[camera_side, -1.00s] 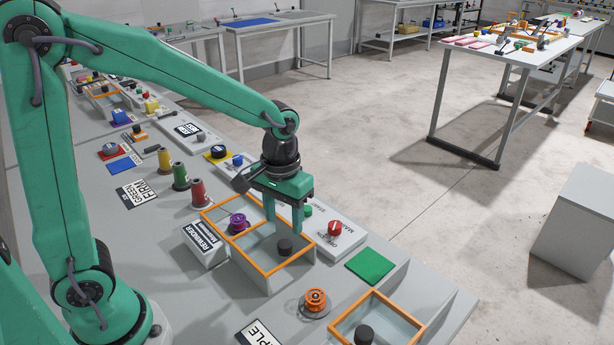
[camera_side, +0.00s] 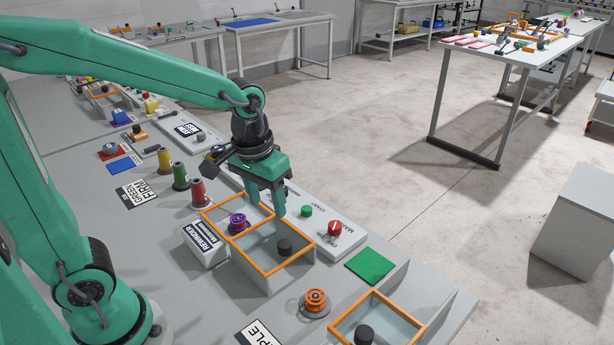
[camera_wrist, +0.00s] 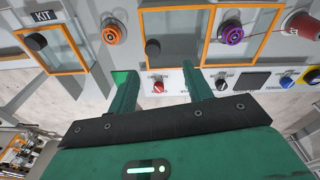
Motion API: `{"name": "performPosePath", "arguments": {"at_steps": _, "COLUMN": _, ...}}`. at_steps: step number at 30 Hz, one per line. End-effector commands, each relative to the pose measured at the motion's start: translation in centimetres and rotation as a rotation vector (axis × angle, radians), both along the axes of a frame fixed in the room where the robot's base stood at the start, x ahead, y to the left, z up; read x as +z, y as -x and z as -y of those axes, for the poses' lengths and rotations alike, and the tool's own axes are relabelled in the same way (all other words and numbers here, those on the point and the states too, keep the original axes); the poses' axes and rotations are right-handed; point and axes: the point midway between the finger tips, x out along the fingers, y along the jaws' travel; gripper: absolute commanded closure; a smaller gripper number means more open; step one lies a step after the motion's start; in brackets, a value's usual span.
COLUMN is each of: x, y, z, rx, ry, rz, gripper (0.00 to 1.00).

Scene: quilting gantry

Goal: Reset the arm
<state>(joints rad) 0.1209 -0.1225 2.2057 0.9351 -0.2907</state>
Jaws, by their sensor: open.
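My gripper (camera_side: 268,209) is open, with nothing between its fingers. In the side view it hangs above the far edge of the orange-rimmed two-part box (camera_side: 245,263). In the wrist view my two green fingers (camera_wrist: 160,88) stand apart, with the box's orange rim (camera_wrist: 197,66) beyond them. A purple spool (camera_side: 238,222) sits in the box's left compartment and a dark round knob (camera_side: 285,246) is in the right one.
A control panel with a red knob (camera_side: 334,228) and a green button (camera_side: 306,210) lies behind the box. An orange spool (camera_side: 315,299), a green square (camera_side: 370,266) and another orange-rimmed box (camera_side: 421,328) are to the right. Red (camera_side: 199,194), green and yellow thread cones stand to the left.

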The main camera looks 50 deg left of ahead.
Motion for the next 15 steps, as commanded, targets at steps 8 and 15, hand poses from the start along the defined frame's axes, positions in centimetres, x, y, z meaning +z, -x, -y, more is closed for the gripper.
{"name": "performPosePath", "arguments": {"at_steps": 8, "x": 3.2, "y": 3.3, "z": -1.7, "rx": -0.053, "ry": -0.006, "rz": 0.132, "gripper": 0.5}}
{"name": "performPosePath", "arguments": {"at_steps": 15, "x": 4.9, "y": 6.2, "z": -2.8, "rx": -0.101, "ry": -0.024, "rz": 0.241, "gripper": 0.5}}
